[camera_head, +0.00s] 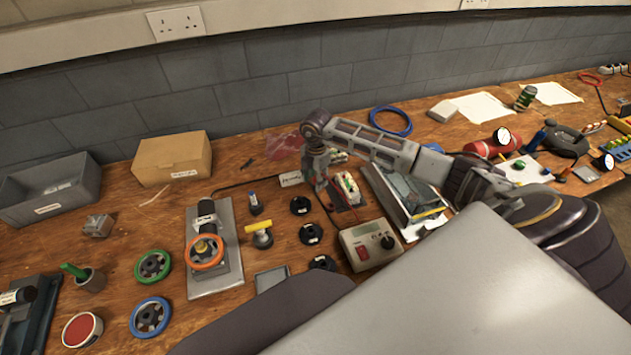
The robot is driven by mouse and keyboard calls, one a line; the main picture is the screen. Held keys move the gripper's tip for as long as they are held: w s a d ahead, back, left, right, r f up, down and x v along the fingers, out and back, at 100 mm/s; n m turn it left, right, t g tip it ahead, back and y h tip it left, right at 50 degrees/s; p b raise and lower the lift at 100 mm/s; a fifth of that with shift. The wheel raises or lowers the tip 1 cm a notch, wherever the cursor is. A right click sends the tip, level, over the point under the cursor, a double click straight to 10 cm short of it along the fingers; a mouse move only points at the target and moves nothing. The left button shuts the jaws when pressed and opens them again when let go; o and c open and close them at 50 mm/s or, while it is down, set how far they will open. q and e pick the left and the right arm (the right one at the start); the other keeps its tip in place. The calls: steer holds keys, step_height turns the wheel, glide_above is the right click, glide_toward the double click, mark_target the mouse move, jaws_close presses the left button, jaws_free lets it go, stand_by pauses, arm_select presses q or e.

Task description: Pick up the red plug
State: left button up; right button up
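My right arm reaches in from the right, and its gripper (322,184) points down over the middle of the bench. I cannot tell whether its fingers are apart or together. Just right of it is a small pale block with red and green parts (347,189). The red plug is not clearly made out; it may be among these parts or hidden by the gripper. A beige charger box (370,246) with a red switch and a black knob stands in front of the gripper. My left gripper is not in view.
A grey plate with an orange wheel (205,252) is further left. A cardboard box (172,158) and grey bin (48,188) stand along the wall. A blue cable coil (391,121) lies behind my arm.

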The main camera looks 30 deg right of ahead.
steer(key=c, duration=0.7)
steer(key=shift+c, duration=0.5)
step_height(320, 180, up, 8)
steer(key=shift+r, duration=1.05)
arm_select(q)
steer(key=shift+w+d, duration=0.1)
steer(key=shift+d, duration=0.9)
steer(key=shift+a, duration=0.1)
